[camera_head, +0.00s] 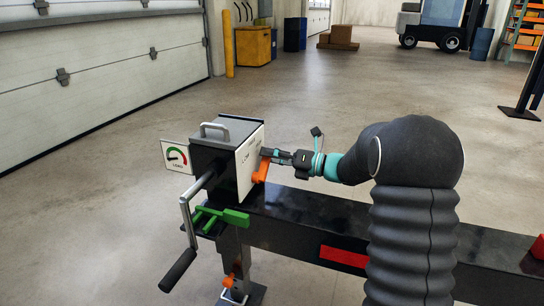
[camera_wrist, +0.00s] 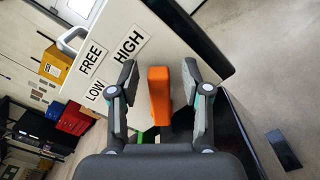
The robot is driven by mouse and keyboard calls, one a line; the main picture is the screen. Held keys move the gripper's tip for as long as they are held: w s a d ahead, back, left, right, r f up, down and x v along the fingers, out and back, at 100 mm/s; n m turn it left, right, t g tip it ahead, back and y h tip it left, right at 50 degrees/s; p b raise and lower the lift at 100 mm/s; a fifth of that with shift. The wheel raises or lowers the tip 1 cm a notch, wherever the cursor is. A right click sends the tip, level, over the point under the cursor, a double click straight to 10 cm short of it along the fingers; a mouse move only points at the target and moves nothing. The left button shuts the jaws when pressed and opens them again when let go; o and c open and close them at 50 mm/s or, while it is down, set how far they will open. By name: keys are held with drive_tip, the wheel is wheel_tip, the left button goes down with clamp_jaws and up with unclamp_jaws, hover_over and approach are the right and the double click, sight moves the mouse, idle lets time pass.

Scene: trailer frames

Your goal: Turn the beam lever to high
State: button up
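The orange beam lever (camera_head: 261,172) is on the white front panel (camera_head: 247,160) of a grey box on the black beam. In the wrist view the lever (camera_wrist: 160,88) stands between the two fingers of my gripper (camera_wrist: 159,85). A gap shows on each side of it, so the gripper is open around the lever and not clamped. The panel carries the labels FREE (camera_wrist: 92,60), LOW (camera_wrist: 95,91) and HIGH (camera_wrist: 129,45). In the head view my gripper (camera_head: 274,155) reaches the lever from the right. I cannot tell which label the lever points to.
A crank handle (camera_head: 183,240) hangs at the box's left. A green lever (camera_head: 222,216) is below the box, and a load gauge (camera_head: 176,157) is behind it. The black beam (camera_head: 300,217) runs to the right under my arm.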

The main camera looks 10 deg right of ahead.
drive_tip(key=v, duration=1.2)
drive_tip(key=s+a+n+g+h, duration=0.3)
drive_tip(key=s+a+n, duration=0.2)
drive_tip(key=s+n, duration=0.35)
drive_tip(key=s+a+n+g+h, duration=0.3)
drive_tip(key=s+a+n+h, duration=0.15)
drive_tip(key=s+n, duration=0.4)
drive_tip(key=s+d+f+n+t+h, duration=0.1)
drive_tip(key=s+d+n+h, duration=0.2)
drive_tip(key=s+n, duration=0.4)
drive_tip(key=s+d+f+n+t+h, duration=0.1)
drive_tip(key=s+d+n+t+h, duration=0.1)
drive_tip(key=s+n+h, duration=0.3)
drive_tip(key=shift+s+d+f+n, duration=0.3)
drive_tip(key=shift+s+d+n, duration=0.35)
drive_tip(key=shift+s+n, duration=1.35)
